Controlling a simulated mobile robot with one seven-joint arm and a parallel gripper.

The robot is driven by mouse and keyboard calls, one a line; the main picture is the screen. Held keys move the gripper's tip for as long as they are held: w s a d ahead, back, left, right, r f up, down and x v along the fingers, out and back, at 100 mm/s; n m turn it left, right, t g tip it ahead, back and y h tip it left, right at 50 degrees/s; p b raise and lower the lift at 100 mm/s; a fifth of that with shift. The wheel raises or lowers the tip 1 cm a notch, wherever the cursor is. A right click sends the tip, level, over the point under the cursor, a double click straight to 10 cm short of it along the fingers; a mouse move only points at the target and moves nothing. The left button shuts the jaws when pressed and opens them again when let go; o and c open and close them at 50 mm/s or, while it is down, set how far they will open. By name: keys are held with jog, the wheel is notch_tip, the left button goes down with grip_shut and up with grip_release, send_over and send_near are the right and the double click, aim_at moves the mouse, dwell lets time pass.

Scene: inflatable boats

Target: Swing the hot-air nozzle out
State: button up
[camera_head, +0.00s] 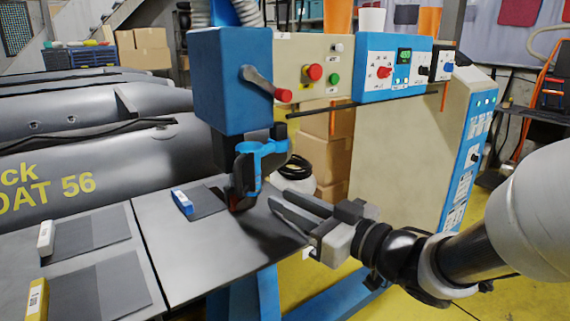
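The hot-air welding machine has a blue head box (232,80) above the grey table. Under it hangs a dark assembly with a light-blue bracket (258,160), reaching down close to the table top; the hot-air nozzle appears to be part of it, but its exact outline is hard to tell. A lever with a red knob (283,95) sticks out from the head box, angled down to the right. My gripper (279,198) is right of the lower assembly, fingers pointing left toward it. The fingers are apart with nothing visible between them. Contact with the assembly is not visible.
A control panel (392,68) with buttons and dials runs right of the head, above a beige cabinet (400,150). Grey sheets with blue, white and yellow blocks lie on the table (180,245). A grey inflatable boat (90,160) lies behind. Yellow floor shows below my arm.

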aim_at(240, 178)
jog(key=x, duration=1.5)
jog(key=shift+w+a+b, duration=0.1)
jog(key=shift+a+b, duration=0.05)
jog(key=shift+b, duration=0.2)
grip_shut()
